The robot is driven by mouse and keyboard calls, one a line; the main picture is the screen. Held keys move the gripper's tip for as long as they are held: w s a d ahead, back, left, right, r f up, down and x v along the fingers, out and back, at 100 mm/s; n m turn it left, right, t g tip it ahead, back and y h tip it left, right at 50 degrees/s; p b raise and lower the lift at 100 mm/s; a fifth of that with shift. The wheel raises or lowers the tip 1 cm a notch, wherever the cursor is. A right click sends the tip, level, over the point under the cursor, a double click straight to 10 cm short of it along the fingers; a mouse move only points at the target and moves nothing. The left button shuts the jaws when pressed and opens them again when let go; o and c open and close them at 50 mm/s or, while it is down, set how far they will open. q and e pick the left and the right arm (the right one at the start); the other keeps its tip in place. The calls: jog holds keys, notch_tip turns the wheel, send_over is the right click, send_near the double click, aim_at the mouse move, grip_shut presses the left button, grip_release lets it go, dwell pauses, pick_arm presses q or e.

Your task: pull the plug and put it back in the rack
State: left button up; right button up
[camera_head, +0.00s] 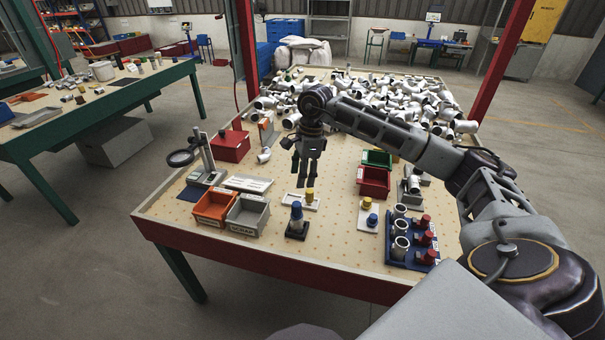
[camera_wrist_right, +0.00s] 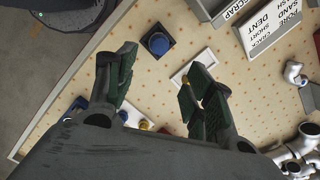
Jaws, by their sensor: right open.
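My right gripper (camera_head: 305,177) is open and empty, pointing down above the table behind the blue-topped plug (camera_head: 296,211). This plug stands upright on a black square base; it also shows in the right wrist view (camera_wrist_right: 157,43), beyond the open fingers (camera_wrist_right: 166,58). A yellow plug (camera_head: 309,195) stands on a white plate (camera_head: 290,200) just behind it. A second white plate (camera_head: 366,225) to the right holds another blue plug (camera_head: 372,219) and a yellow one (camera_head: 367,203). The blue rack (camera_head: 393,262) holds white pipe pieces and several red plugs (camera_head: 424,221). My left gripper is out of view.
An orange bin (camera_head: 206,221) and a grey scrap bin (camera_head: 237,226) stand at the front left. Many white pipe fittings (camera_head: 380,100) cover the far table. A stand with a ring (camera_head: 205,160) is at left.

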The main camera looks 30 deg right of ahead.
aim_at(297, 204)
jog(key=shift+f, duration=0.2)
jog(key=f, duration=0.3)
jog(key=a+f+p, duration=0.1)
jog(key=f, duration=0.7)
jog(key=shift+w+a+f, duration=0.2)
jog(key=shift+w+a, duration=0.1)
jog(key=shift+a, duration=0.1)
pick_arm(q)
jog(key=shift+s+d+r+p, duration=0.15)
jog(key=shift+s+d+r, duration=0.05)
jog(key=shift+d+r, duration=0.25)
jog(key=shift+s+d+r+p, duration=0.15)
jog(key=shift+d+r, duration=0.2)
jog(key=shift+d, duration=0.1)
pick_arm(e)
jog(key=shift+a+f, duration=0.1)
jog(key=shift+f, duration=0.85)
grip_shut()
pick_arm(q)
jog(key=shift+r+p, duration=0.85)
pick_arm(e)
jog(key=shift+r, duration=2.05)
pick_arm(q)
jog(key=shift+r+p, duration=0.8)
pick_arm(e)
jog(key=shift+r, duration=1.9)
